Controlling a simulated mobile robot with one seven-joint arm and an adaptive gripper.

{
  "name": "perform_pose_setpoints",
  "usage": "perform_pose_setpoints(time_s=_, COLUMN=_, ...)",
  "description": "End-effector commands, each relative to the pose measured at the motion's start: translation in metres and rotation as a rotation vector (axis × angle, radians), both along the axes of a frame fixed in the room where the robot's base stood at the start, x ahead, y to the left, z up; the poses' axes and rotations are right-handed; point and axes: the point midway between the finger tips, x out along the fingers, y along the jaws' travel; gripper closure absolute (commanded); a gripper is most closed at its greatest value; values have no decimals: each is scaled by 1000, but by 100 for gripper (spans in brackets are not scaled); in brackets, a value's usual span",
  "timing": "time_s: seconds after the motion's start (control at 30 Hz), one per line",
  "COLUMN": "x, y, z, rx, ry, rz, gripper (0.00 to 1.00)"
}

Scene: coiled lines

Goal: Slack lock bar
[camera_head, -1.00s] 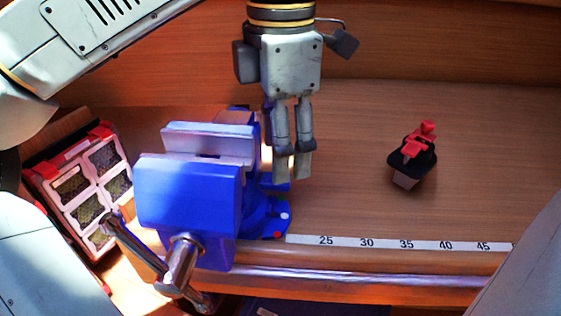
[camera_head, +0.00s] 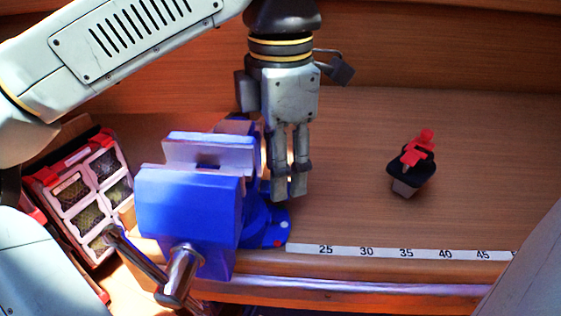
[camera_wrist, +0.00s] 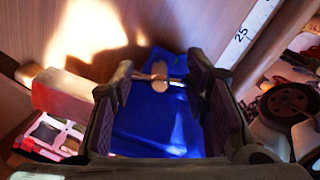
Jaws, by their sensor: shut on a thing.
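A blue bench vise (camera_head: 190,205) with pale metal jaws stands at the bench's left front. My gripper (camera_head: 288,196) points down at the right side of the vise, beside its blue swivel base (camera_head: 268,238). In the wrist view, a short metal lock bar (camera_wrist: 158,77) with a rounded end lies across the gap between my fingertips, over the blue base. My gripper is shut on this bar, with its fingers still some way apart. In the head view the fingers hide the bar.
The vise's main handle (camera_head: 135,252) sticks out in front. A red and black tool (camera_head: 412,165) stands on the right of the bench. A compartmented case (camera_head: 85,190) is at left. A measuring strip (camera_head: 400,253) runs along the front edge. Mid-bench is clear.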

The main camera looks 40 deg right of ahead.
Motion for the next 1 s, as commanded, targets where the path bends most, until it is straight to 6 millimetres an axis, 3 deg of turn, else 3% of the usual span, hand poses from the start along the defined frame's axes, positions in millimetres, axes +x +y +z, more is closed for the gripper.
perform_pose_setpoints(time_s=0.1, x=-2, y=0, z=-1, rx=3, ry=2, rz=-4, gripper=86)
perform_pose_setpoints(time_s=0.4, x=-1, y=1, z=-1, rx=5, ry=2, rz=130, gripper=86)
perform_pose_setpoints(time_s=0.6, x=-2, y=1, z=-1, rx=6, ry=4, rz=128, gripper=86)
perform_pose_setpoints(time_s=0.63, x=-2, y=1, z=-1, rx=6, ry=4, rz=128, gripper=57)
perform_pose_setpoints(time_s=0.8, x=-1, y=1, z=-1, rx=5, ry=3, rz=129, gripper=46)
perform_pose_setpoints(time_s=1.0, x=-1, y=0, z=-1, rx=4, ry=2, rz=130, gripper=46)
